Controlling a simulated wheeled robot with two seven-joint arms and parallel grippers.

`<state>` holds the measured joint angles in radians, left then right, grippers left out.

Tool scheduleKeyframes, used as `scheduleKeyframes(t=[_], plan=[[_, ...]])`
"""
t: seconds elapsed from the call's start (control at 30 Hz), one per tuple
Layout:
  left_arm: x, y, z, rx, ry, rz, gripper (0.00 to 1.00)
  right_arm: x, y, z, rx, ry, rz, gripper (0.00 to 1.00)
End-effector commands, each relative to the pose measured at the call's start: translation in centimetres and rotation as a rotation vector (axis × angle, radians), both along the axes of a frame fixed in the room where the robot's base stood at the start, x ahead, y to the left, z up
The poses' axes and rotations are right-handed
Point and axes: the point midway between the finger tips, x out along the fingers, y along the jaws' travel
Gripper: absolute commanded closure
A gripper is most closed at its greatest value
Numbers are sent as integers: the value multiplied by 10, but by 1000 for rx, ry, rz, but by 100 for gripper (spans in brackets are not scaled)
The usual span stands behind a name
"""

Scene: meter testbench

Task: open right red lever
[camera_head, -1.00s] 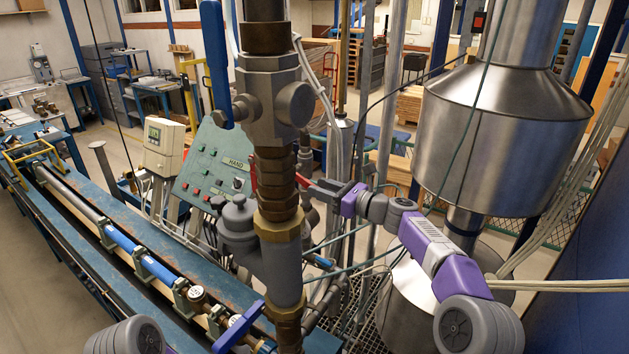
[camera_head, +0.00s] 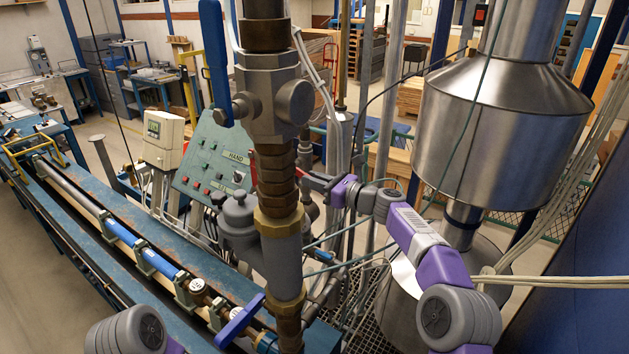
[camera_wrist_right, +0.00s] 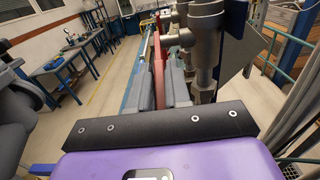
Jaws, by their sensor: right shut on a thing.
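The red lever (camera_head: 313,182) shows just right of the vertical pipe in the head view, partly hidden behind the pipe. My right gripper (camera_head: 326,186) reaches it from the right and is shut on it. In the right wrist view the red lever (camera_wrist_right: 159,62) stands between the two grey fingers of my right gripper (camera_wrist_right: 160,88), and its lower part is hidden between them. My left gripper is not in view; only a grey part of my left arm shows at the lower left.
The thick vertical pipe (camera_head: 273,188) with a blue handle (camera_head: 215,62) stands in front of the lever. A green control panel (camera_head: 214,160) is behind it to the left. A large steel tank (camera_head: 500,140) stands right of my right arm. Hoses and thin pipes crowd the space below.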

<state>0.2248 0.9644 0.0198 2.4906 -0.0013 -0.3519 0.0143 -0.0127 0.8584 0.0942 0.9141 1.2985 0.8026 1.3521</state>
Motion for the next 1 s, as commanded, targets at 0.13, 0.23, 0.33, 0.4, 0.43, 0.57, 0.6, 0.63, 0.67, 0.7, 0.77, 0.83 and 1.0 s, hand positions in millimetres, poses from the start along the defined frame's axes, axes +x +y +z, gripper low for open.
scheduleKeyframes(t=[0.13,0.23,0.33,0.4,0.43,0.57,0.6,0.63,0.67,0.7,0.77,0.83,1.0], plan=[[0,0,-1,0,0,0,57,0,0,0,1,-2,-1,100],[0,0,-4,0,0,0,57,0,-1,-2,8,-7,-1,100],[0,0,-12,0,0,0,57,0,-1,-5,26,-19,-1,100],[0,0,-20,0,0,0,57,1,-1,-8,45,-32,-1,100],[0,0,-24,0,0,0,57,1,0,-10,56,-39,-1,100],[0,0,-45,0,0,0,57,2,1,-17,112,-76,-1,100],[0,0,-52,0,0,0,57,2,1,-19,130,-91,-2,100],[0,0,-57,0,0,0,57,2,2,-21,146,-102,-1,100],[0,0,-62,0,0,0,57,3,2,-22,161,-113,-1,100],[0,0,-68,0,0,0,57,3,3,-24,182,-127,-1,100],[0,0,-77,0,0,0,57,4,4,-27,213,-150,-2,100],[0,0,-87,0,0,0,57,5,5,-29,251,-177,-1,100],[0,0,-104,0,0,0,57,8,9,-34,340,-242,-1,100]])
